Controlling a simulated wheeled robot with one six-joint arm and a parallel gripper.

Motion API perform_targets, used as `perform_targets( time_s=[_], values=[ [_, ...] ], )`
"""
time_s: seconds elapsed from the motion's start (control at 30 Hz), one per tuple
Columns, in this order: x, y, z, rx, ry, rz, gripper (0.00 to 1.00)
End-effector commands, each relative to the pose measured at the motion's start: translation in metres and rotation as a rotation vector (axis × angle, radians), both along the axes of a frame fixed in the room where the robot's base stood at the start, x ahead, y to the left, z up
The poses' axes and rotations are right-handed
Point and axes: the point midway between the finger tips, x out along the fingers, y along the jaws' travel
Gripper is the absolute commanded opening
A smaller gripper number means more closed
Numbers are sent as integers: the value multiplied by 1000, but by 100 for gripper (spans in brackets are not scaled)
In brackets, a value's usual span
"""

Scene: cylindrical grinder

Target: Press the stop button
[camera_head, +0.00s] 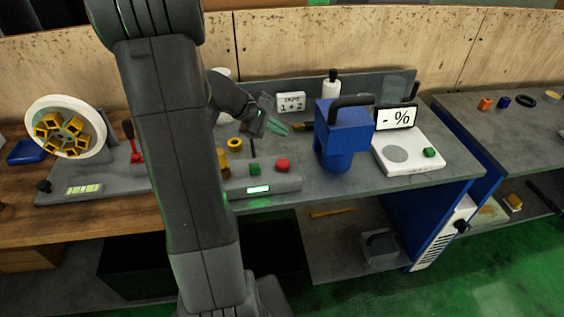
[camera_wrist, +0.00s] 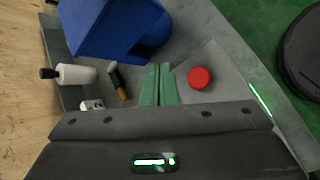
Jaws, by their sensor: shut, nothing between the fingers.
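The red round button (camera_head: 283,165) sits on the sloped front of the grey machine base, right of a green button (camera_head: 255,168) and above a small lit display (camera_head: 258,189). The red button also shows in the wrist view (camera_wrist: 200,77), just right of my fingertips. My gripper (camera_head: 279,127) has green fingers, shut together and empty. In the head view it is above and behind the red button, apart from it. The closed fingers also show in the wrist view (camera_wrist: 158,72). My arm hides part of the machine.
A blue block-shaped housing (camera_head: 345,132) with a black handle stands right of my gripper. A white scale (camera_head: 408,160) with a "- %" display is further right. A round wheel (camera_head: 66,127) is at left.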

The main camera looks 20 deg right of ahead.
Motion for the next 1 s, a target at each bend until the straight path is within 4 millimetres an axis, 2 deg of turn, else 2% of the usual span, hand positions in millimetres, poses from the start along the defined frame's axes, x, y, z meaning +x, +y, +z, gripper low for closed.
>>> perform_targets(
  time_s=[0.27,0.63,0.8,1.0],
  values=[
    [0,0,-25,1,1,0,0],
    [0,0,-77,-1,1,-1,0],
    [0,0,-87,0,0,0,0],
    [0,0,-87,0,0,0,0]
  ],
)
